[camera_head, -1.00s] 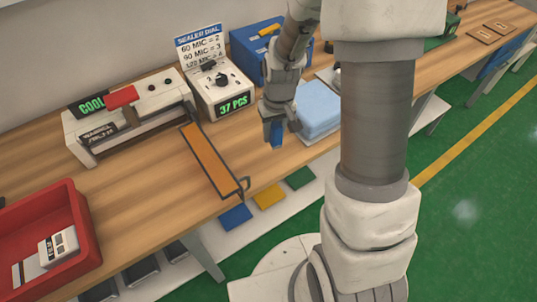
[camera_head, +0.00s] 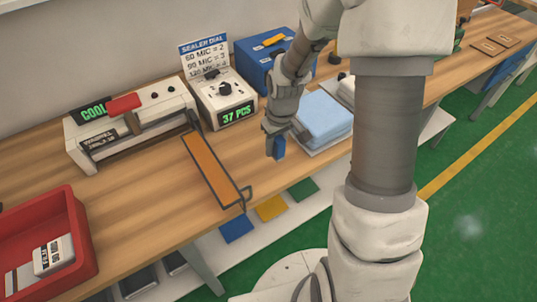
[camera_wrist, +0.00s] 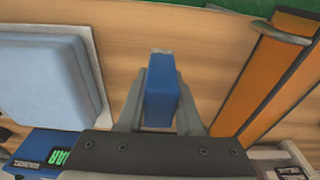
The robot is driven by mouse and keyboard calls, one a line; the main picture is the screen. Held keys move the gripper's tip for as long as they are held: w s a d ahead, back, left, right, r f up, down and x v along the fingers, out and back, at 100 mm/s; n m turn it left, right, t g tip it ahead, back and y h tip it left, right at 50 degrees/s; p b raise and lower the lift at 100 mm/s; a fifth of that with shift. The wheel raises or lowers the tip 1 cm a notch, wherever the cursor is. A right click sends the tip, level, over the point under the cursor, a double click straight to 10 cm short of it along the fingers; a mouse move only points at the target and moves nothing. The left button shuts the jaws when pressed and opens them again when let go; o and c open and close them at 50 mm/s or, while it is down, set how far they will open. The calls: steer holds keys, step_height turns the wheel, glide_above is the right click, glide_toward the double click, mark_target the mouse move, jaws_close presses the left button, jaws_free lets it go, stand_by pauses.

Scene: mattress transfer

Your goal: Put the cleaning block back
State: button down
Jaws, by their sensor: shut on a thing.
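The cleaning block is a small blue block (camera_head: 279,147). It also shows in the wrist view (camera_wrist: 162,90), between the two fingers. My gripper (camera_head: 276,142) is shut on it and holds it over the wooden bench (camera_head: 150,215), between the orange strip and the light blue stack. Whether the block's lower end touches the bench cannot be told. The fingers and jaw base show at the bottom of the wrist view (camera_wrist: 160,125).
A sealer (camera_head: 130,128) with a red handle and an orange strip (camera_head: 210,170) lie to the left. A dial box (camera_head: 225,100), a blue toolbox (camera_head: 262,58) and a light blue folded stack (camera_head: 322,118) stand nearby. A red bin (camera_head: 75,235) is at far left.

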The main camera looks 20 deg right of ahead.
mark_target(268, 161)
steer(key=shift+w+a+f, duration=0.35)
steer(key=shift+w+f, duration=0.1)
steer(key=shift+w, duration=0.15)
steer(key=shift+w+a+f, duration=0.3)
steer(key=shift+w+f, duration=0.1)
steer(key=shift+w, duration=0.15)
steer(key=shift+f, duration=2)
steer(key=shift+f+b, duration=0.1)
steer(key=shift+b, duration=0.25)
steer(key=c, duration=0.6)
jaws_free()
steer(key=shift+o, duration=0.2)
